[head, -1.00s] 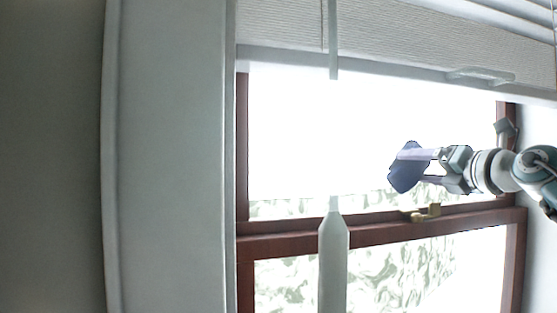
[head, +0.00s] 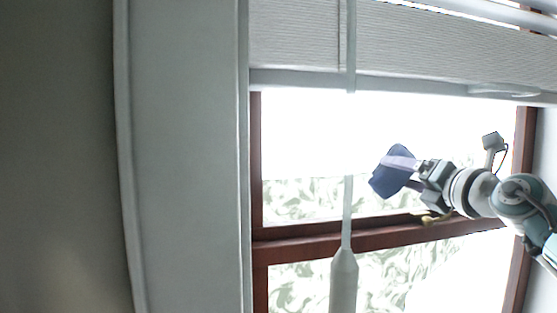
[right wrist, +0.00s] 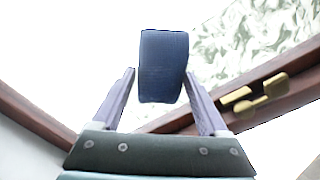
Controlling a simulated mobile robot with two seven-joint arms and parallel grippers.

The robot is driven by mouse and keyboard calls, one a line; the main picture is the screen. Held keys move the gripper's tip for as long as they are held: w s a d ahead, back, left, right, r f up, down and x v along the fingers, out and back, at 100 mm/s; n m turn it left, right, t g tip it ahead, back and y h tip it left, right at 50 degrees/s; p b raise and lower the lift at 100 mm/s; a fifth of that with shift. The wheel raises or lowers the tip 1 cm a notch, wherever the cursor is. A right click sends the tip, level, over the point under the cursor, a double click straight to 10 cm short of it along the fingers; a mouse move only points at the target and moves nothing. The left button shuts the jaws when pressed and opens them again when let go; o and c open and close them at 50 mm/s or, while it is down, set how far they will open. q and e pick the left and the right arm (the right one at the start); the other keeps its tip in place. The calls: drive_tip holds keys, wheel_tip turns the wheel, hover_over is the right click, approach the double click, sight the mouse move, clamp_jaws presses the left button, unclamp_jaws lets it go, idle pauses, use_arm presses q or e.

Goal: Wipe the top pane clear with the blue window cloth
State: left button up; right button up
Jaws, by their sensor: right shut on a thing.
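The top pane (head: 310,135) fills the upper sash in the head view, white above with a green leafy pattern along its lower part. The blue window cloth (head: 391,176) is a small dark blue pad in front of the right half of this pane. My right gripper (head: 412,174) is shut on the cloth, its arm coming in from the right. In the right wrist view, the cloth (right wrist: 164,55) stands between the two fingers, with bright glass behind. I cannot tell whether the cloth touches the glass. My left gripper is not in view.
A brass latch (head: 437,217) sits on the brown middle rail (head: 310,246), just below the gripper. A pale blind (head: 430,45) covers the window top. Its white wand (head: 343,280) hangs in front of the panes. A grey-white wall edge (head: 185,150) stands at left.

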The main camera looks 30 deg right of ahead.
drive_tip(key=shift+s, duration=0.1)
drive_tip(key=p+v, duration=0.2)
drive_tip(key=v, duration=0.2)
drive_tip(key=shift+s+a, duration=0.1)
drive_tip(key=shift+s, duration=0.15)
drive_tip(key=shift+s+a, duration=0.2)
drive_tip(key=shift+s, duration=0.45)
drive_tip(key=shift+p+v, duration=0.5)
drive_tip(key=shift+v, duration=1.05)
drive_tip(key=shift+w, duration=0.1)
